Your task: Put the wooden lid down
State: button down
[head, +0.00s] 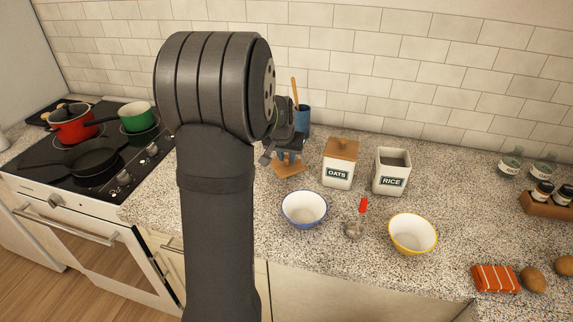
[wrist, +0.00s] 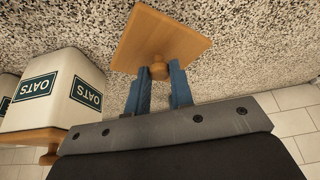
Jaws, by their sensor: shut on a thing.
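My gripper (head: 288,155) is shut on the knob of a square wooden lid (head: 289,170), left of the oats canister in the head view. In the wrist view the blue fingers of my gripper (wrist: 159,80) stand on both sides of the round knob, and the lid (wrist: 165,38) is close over the speckled counter. I cannot tell whether it touches the counter. The white rice canister (head: 391,173) stands open, with no lid on it. The oats canister (head: 338,170) wears its own wooden lid (head: 341,149); the canister also shows in the wrist view (wrist: 60,88).
A blue utensil holder (head: 303,120) is behind my gripper. The stove (head: 110,155) is left. Counter left of the blue-rimmed bowl is clear.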

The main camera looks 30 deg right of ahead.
aim_at(286, 163)
jog(key=shift+f, duration=1.6)
jog(key=shift+f, duration=0.2)
jog(key=c, duration=1.3)
grip_release()
jog(key=shift+o, duration=0.2)
jog(key=v, duration=1.2)
jog(key=shift+r, duration=0.2)
jog(key=shift+f, duration=0.1)
